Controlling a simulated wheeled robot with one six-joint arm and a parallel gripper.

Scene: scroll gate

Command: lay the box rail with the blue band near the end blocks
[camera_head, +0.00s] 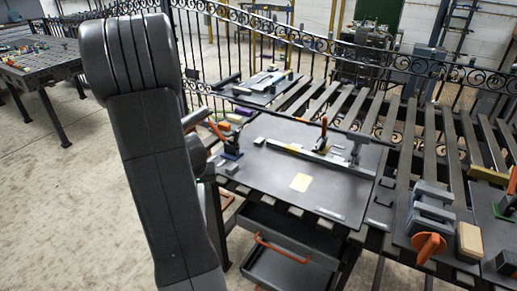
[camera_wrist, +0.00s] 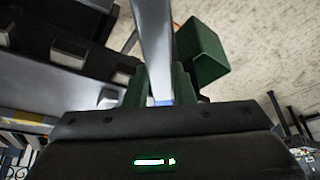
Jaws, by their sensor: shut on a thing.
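In the wrist view my gripper (camera_wrist: 160,84) is shut on a pale grey box rail (camera_wrist: 153,40), which runs away from between the green fingers toward the top edge. A little of its blue band (camera_wrist: 162,102) shows low between the fingers. In the head view my own arm covers the left, and I cannot make out the gripper or the held rail. Small grey blocks stand near the left edge of the work plate, one (camera_head: 259,141) at the back and one (camera_head: 231,168) nearer; I cannot tell whether they are the end blocks.
A vise-like tool (camera_head: 432,213) is at right. Scrolled ironwork (camera_head: 300,40) stands behind.

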